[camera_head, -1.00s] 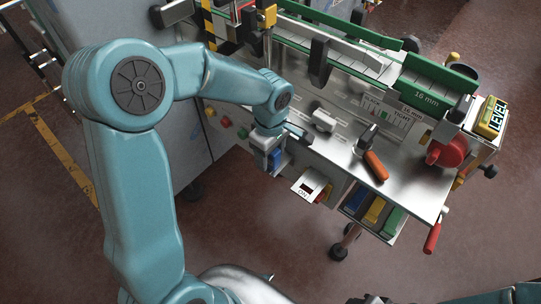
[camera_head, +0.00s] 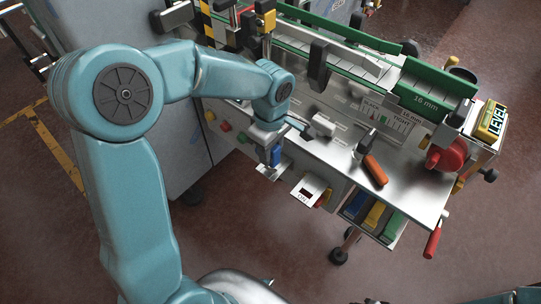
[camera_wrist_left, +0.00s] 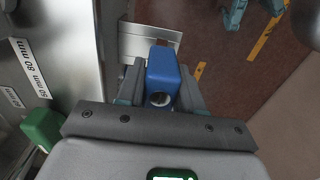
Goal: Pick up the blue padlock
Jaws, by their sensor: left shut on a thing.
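The blue padlock (camera_head: 277,155) is at the front of the machine, below the bench edge, in the head view. My left gripper (camera_head: 270,153) is shut on it. In the left wrist view the blue padlock (camera_wrist_left: 162,76) sits upright between the two fingers of my left gripper (camera_wrist_left: 160,92), with a round metal spot on its near end. I cannot tell whether it still touches the machine. My right gripper is not clearly seen; only a bit of my teal arm shows at the bottom right of the head view.
A pale metal plate (camera_wrist_left: 150,42) lies just beyond the padlock. A white card holder (camera_head: 307,192) and a tray of coloured blocks (camera_head: 390,228) hang at the bench front. An orange-handled tool (camera_head: 375,170) lies on the bench top. The floor in front is clear.

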